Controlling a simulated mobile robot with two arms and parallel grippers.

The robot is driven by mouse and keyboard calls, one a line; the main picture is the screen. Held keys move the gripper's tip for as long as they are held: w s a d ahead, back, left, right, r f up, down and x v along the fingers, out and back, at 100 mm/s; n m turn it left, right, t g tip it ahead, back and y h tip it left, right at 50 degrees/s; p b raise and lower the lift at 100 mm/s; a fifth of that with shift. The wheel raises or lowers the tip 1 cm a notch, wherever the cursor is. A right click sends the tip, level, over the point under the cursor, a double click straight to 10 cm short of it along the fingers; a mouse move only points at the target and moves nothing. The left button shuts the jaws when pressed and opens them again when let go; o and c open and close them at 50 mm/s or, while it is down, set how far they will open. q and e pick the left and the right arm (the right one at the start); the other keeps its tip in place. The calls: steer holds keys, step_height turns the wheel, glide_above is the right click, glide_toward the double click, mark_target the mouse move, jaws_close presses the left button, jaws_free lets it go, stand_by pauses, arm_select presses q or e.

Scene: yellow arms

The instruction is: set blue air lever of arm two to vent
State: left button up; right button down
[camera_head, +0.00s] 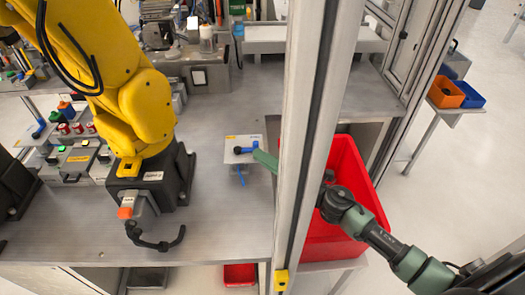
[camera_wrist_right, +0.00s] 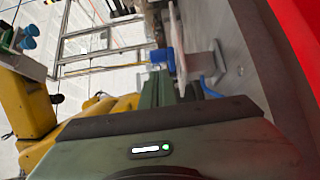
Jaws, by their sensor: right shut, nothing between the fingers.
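A small light-grey valve box (camera_head: 243,142) stands on the grey table to the right of the yellow robot arm (camera_head: 140,95). A short blue lever (camera_head: 246,150) with a dark end shows on it, and a blue hose (camera_head: 240,174) hangs below. My right gripper (camera_head: 258,155) is green, shut and empty, with its tips close beside the lever. In the right wrist view the shut fingers (camera_wrist_right: 165,85) point at the blue lever (camera_wrist_right: 162,59); whether they touch is unclear. The lever's exact setting cannot be read. My left gripper is out of view.
A metal frame post (camera_head: 307,125) crosses in front of my right forearm. A red bin (camera_head: 345,165) stands under that arm. The table front between the yellow arm and the post is clear.

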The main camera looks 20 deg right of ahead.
steer(key=shift+w+d, duration=0.2)
steer(key=shift+w, duration=0.35)
